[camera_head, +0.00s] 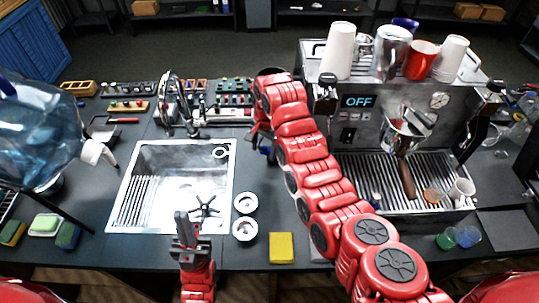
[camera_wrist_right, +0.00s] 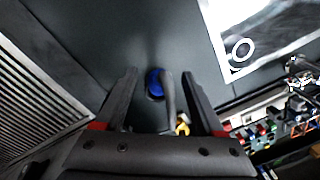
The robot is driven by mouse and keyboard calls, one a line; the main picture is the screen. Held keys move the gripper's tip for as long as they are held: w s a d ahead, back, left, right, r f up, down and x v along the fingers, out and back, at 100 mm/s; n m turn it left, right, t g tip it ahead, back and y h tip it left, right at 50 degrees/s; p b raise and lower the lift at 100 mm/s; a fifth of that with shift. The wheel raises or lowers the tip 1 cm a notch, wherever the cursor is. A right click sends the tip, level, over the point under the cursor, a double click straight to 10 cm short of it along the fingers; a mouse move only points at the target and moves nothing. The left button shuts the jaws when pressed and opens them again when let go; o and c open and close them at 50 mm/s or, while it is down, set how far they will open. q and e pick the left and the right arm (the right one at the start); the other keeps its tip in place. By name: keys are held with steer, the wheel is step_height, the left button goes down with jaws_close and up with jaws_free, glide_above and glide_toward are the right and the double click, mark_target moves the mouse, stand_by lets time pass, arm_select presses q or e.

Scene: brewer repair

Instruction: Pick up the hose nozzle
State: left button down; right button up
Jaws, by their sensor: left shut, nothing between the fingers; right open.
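What looks like the hose nozzle (camera_wrist_right: 155,83) stands between the open fingers of my right gripper (camera_wrist_right: 160,75) in the right wrist view. It has a blue part, a curved dark grey part and a small yellow part behind. Contact with the fingers cannot be made out. In the head view, a bit of blue (camera_head: 265,150) shows under my right gripper (camera_head: 260,140), right of the sink; the arm hides the rest. My left gripper (camera_head: 186,228) is shut and empty at the sink's front edge.
The sink (camera_head: 127,215) holds a dark star-shaped part (camera_head: 207,206). Two white rings (camera_head: 245,229) and a yellow sponge (camera_head: 281,248) lie near the counter's front. The espresso machine (camera_head: 358,135) stands right of my right arm. A large blue bottle (camera_head: 35,130) is at left.

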steer(key=shift+w+d+f+b, duration=0.1)
steer(key=shift+w+f+b, duration=0.15)
steer(key=shift+f, duration=0.7)
steer(key=shift+w+d+f+b, duration=0.1)
steer(key=shift+w+f+b, duration=0.1)
steer(key=shift+f, duration=0.7)
steer(key=shift+w+f+b, duration=0.15)
steer(key=shift+f+b, duration=0.1)
steer(key=shift+f, duration=0.7)
steer(key=shift+c, duration=0.3)
jaws_close()
